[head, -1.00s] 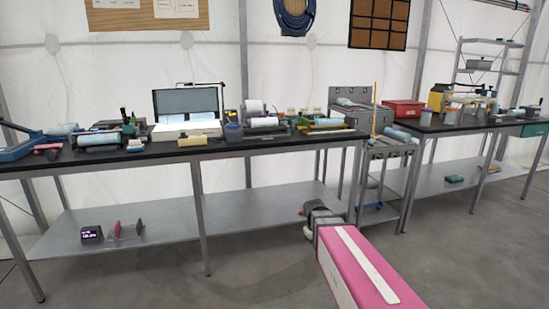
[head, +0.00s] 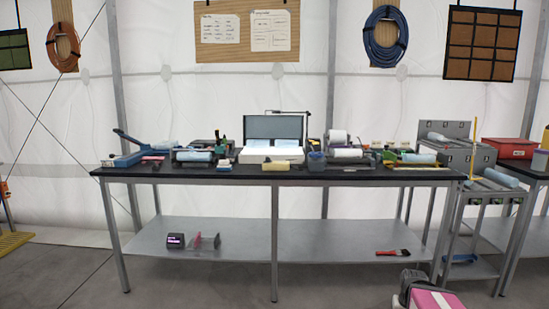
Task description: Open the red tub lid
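The red tub (head: 510,150) stands at the far right, near the left end of the right-hand bench. It is small in this view, and its lid looks closed on top. My arm, with a pink casing, shows at the bottom right edge. The dark end of my gripper (head: 412,278) is low in front of the long bench, well below and to the left of the tub and apart from it. Its fingers cannot be made out.
A long black-topped bench (head: 340,177) crosses the view, crowded with rollers, an open box (head: 272,140) and small tools. A grey cart (head: 487,190) stands between the benches. A red-handled brush (head: 393,253) lies on the lower shelf.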

